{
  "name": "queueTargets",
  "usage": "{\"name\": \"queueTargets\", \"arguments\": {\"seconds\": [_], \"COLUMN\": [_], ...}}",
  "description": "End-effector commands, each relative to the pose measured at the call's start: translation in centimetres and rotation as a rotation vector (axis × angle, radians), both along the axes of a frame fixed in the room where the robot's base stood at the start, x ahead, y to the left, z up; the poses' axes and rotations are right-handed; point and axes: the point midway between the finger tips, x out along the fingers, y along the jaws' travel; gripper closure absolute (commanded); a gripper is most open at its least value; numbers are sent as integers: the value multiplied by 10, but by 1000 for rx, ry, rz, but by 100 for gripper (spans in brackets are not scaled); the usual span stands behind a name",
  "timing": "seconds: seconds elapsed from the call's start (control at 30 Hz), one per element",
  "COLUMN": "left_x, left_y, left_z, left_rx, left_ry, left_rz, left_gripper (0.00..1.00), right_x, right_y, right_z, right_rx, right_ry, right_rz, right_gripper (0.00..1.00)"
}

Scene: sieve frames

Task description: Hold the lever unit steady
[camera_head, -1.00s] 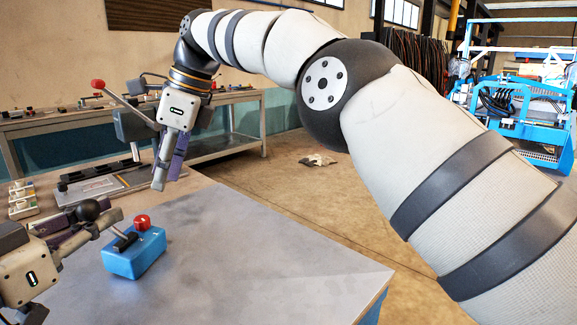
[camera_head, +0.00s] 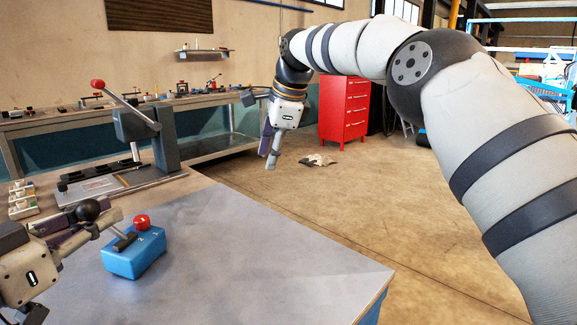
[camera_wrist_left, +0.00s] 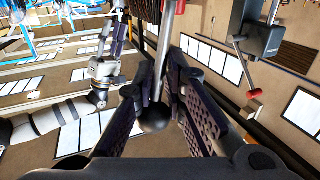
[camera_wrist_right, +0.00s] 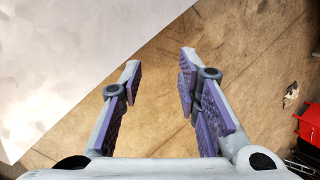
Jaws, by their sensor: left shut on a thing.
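My left gripper (camera_head: 98,222) is at the lower left of the head view, shut on a metal lever rod with a black ball knob (camera_head: 88,209). The left wrist view shows the knob (camera_wrist_left: 154,118) and the rod (camera_wrist_left: 163,55) between the fingers (camera_wrist_left: 163,85).
The grey table (camera_head: 260,255) is clear right of the blue box. A grey press-like stand (camera_head: 165,140) with a red-knobbed lever (camera_head: 97,84) is at its back left. Small blocks (camera_head: 21,197) lie at the left. A red cabinet (camera_head: 345,107) stands on the floor behind.

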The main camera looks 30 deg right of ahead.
Motion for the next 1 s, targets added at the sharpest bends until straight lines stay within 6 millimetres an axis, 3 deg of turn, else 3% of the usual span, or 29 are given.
{"name": "queueTargets", "arguments": {"seconds": [0.1, 0.3, 0.6, 0.67, 0.8, 0.9, 0.97, 1.0], "left_x": [0, 0, 0, 0, 0, 0, 0, 0], "left_y": [0, 0, 0, 0, 0, 0, 0, 0], "left_z": [-1, -1, 0, 0, 0, 0, 0, 0], "left_rx": [-1, -1, 0, 0, 0, 0, -1, -1], "left_ry": [1, 1, 0, 0, 0, 0, -1, -1], "left_rz": [0, 0, 0, 0, 0, 0, 0, 0], "left_gripper": [100, 100, 100, 100, 100, 100, 100, 100], "right_x": [0, -1, -2, -1, -2, -6, -15, -22], "right_y": [-19, -38, -41, -41, -40, -22, 6, 30], "right_z": [-20, -37, -39, -39, -40, -57, -79, -92], "right_rx": [-28, -60, -65, -65, -62, 24, 157, 279], "right_ry": [7, 7, 8, 8, 9, 47, 97, 129], "right_rz": [20, 43, 47, 47, 49, 88, 149, 203], "right_gripper": [70, 70, 70, 58, 58, 58, 58, 58]}}
